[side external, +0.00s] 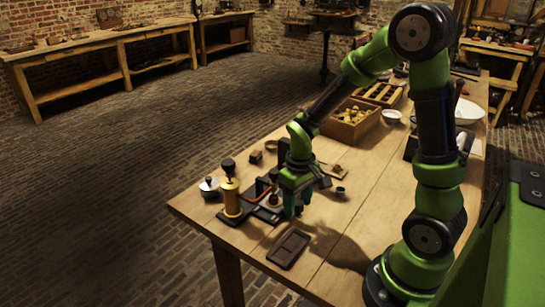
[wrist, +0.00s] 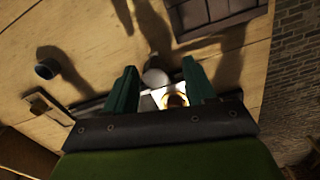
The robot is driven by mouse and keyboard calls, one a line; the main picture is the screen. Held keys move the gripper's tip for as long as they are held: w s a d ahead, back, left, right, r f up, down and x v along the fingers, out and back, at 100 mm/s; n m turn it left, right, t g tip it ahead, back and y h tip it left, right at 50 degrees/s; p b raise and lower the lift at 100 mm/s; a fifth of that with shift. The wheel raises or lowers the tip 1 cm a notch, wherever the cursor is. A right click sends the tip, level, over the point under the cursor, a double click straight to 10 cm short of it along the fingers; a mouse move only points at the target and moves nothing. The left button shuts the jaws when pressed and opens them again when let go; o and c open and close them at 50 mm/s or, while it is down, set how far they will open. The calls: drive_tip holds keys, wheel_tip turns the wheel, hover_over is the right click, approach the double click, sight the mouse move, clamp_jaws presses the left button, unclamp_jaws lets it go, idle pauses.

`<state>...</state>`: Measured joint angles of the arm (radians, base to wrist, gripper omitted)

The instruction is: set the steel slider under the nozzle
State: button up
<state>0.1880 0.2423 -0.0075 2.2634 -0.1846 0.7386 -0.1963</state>
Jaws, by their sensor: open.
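In the side view a brass cylinder (side external: 231,198) with a black knob stands on a dark base at the table's left end. A red tube (side external: 259,192) runs from it toward my gripper (side external: 292,207); the nozzle itself is hard to make out. My gripper points down over the right part of this base, its fingers apart. In the wrist view, a round grey knob (wrist: 155,78) and a pale metal plate (wrist: 160,95) with a brass ring (wrist: 175,100) show between the open fingers (wrist: 158,66). The plate may be the steel slider; I cannot tell whether the fingers touch anything.
A dark rectangular tray (side external: 289,248) lies toward the front edge. A small dark cup (side external: 340,192) stands right of my gripper, a lidded metal pot (side external: 209,188) left of the cylinder.

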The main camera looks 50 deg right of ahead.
wheel_tip(320, 180, up, 17)
idle(0.5)
drive_tip(key=s+a+r+m+t+y, duration=0.1)
drive_tip(key=s+a+r+t+y, duration=0.1)
drive_tip(key=s+a+t, duration=0.4)
drive_tip(key=a+t, duration=0.1)
drive_tip(key=a, duration=0.2)
drive_tip(key=shift+s+r+m, duration=0.3)
drive_tip(key=shift+r+m, duration=0.1)
drive_tip(key=shift+a, duration=0.1)
drive_tip(key=shift+c, duration=0.3)
idle(0.8)
